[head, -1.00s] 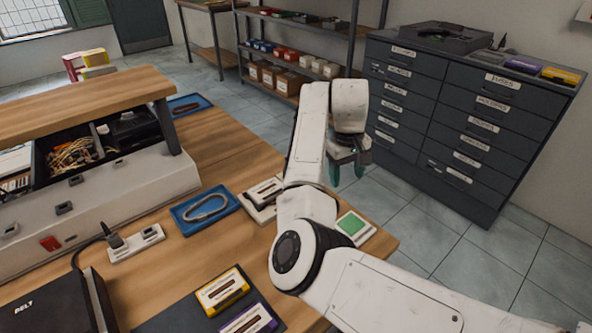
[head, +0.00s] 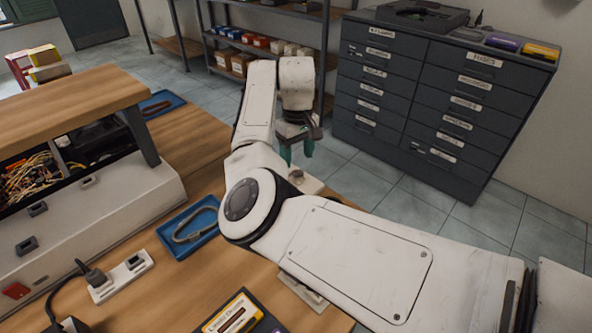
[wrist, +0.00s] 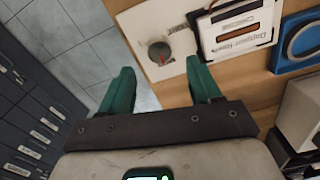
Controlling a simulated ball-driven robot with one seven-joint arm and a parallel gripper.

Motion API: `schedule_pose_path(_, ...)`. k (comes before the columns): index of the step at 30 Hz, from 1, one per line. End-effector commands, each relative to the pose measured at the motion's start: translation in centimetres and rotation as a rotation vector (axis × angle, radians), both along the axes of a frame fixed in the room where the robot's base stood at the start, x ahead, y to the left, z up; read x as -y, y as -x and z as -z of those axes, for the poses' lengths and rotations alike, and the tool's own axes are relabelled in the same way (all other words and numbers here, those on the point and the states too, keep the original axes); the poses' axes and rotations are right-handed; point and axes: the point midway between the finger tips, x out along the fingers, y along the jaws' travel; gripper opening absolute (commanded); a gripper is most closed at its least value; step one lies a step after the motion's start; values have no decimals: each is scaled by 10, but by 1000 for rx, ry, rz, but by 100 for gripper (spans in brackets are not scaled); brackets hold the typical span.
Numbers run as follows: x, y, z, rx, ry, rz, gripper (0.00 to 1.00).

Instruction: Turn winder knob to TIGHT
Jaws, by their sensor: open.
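The winder knob (wrist: 159,52) shows in the wrist view as a round grey knob with a red mark, on a pale plate (wrist: 137,22) on the wooden bench. In the head view the knob (head: 296,176) sits just below my gripper (head: 297,150). My gripper also shows in the wrist view (wrist: 162,85), with its two green fingers apart and nothing between them. The knob lies ahead of the fingertips, apart from them. A cassette in a white holder (wrist: 232,28) lies beside the knob.
A blue tray (head: 165,238) with a grey loop lies on the bench, left of my arm. A power strip (head: 122,277) and a dark box with a yellow cassette (head: 232,315) are nearer. A drawer cabinet (head: 400,105) stands beyond the bench, with open floor between.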

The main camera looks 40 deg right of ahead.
Motion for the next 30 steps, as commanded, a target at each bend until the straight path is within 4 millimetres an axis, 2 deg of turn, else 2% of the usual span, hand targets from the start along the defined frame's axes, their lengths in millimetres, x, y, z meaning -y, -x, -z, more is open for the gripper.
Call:
schedule_pose_path(1,-1,1,11,-3,-1,-1,63)
schedule_pose_path(6,-1,1,39,-2,-1,-1,63)
schedule_pose_path(12,0,1,60,-1,0,2,63)
schedule_pose_path(23,0,1,65,0,1,1,63)
schedule_pose_path(30,0,0,65,0,0,1,42)
